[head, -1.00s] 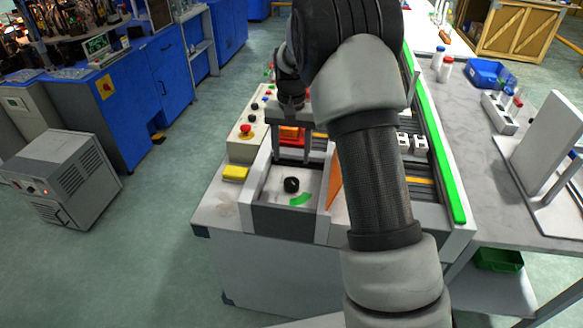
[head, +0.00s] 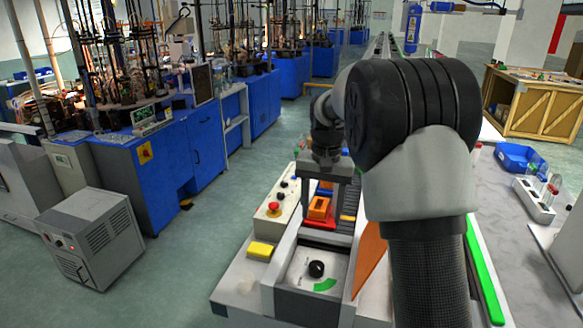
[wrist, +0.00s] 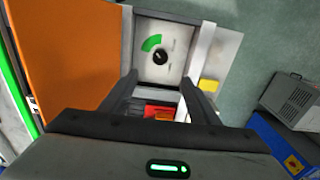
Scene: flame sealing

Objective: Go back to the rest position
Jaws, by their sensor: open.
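My gripper (head: 341,206) is in the middle of the head view, above the workbench, with its fingers pointing down. In the wrist view my gripper (wrist: 168,84) shows two dark fingers apart with nothing held between them. The dial panel with a black knob (head: 316,269) and a green arc lies in front of the gripper; the knob (wrist: 160,57) also shows in the wrist view, beyond the fingertips. An orange block (head: 319,208) sits on the bench behind the panel, close to the gripper in the picture. My arm hides much of the bench's right side.
A control box with a red button (head: 273,209) and a yellow block (head: 261,250) stand left of the panel. An orange plate (head: 369,256) rises on its right. A blue bin (head: 520,157) is on the right table. Open floor lies to the left.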

